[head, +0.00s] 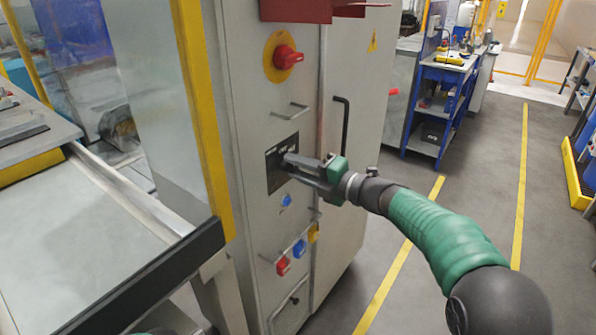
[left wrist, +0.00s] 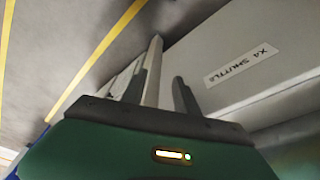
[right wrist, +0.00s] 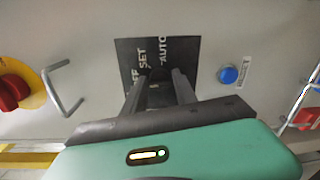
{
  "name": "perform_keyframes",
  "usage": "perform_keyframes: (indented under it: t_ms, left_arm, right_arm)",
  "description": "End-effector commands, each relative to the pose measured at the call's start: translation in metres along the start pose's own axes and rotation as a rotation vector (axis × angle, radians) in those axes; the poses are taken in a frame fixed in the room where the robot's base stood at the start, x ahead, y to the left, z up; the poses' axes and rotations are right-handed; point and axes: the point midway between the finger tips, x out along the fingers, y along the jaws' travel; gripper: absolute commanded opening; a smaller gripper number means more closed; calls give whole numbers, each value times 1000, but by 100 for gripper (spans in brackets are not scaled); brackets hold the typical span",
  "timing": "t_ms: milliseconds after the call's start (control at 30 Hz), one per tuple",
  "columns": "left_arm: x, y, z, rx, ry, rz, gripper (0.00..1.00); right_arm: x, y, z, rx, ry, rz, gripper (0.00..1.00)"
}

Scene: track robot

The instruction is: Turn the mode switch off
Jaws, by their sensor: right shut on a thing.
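The mode switch's black plate (head: 274,172) is on the front of the grey cabinet, below a bar handle. In the right wrist view the plate (right wrist: 185,50) shows white labels reading SET, AUTO and a partly covered one ending in FF. My right gripper (head: 287,162) reaches in from the right, its fingertips at the plate. In its wrist view the right gripper (right wrist: 158,80) is shut on the switch's dark knob, mostly hidden between the fingers, so its pointing direction is unclear. My left gripper (left wrist: 158,88) has its fingers apart with nothing between them, near a panel marked X4 SHUTTLE.
A red rotary switch on a yellow disc (head: 283,57) is above the plate. A blue button (head: 286,200) is below it, then red, blue and yellow parts lower down. A black door handle (head: 341,125) is to the right. A yellow-edged clear guard (head: 160,90) stands left.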

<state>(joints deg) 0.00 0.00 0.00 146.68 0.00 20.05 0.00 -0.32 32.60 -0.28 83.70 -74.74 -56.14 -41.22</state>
Motion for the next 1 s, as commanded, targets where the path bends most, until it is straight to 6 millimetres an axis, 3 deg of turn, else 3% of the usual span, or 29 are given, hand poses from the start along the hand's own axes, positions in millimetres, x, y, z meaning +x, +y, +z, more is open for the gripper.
perform_keyframes:
  t_ms: [300,333,467,800,1000]
  left_arm:
    - [0,0,0,0,0,0,36]
    - [0,0,0,0,0,0,36]
    - [0,0,0,0,0,0,36]
    - [0,0,0,0,0,0,36]
    - [-3,0,-1,0,0,0,36]
  right_arm:
    - [1,1,0,-2,1,1,0]
    - [1,1,0,-2,1,1,36]
    - [0,0,-1,-1,1,0,51]
    - [-4,0,0,-1,0,-2,51]
    - [-44,0,2,-1,-4,-3,51]
